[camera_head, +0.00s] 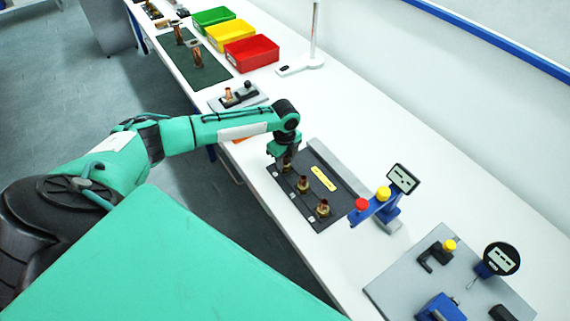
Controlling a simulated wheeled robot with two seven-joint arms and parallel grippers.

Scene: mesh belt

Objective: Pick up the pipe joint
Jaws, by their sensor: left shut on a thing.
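My left gripper (285,155) points down over the far left end of a dark plate (343,192) on the white table. It is shut on a brass-and-copper pipe joint (287,164), which is mostly hidden by the fingers. I cannot tell whether that joint still touches the plate. Two more pipe joints stand upright on the plate: a middle one (304,184) and a nearer one (322,208). My right gripper is not in view.
A blue stand (380,209) with red and yellow buttons and a small display stands right of the plate. A grey board (400,283) with a dial gauge (501,258) lies nearer. Green, yellow and red bins (251,53) are at the back.

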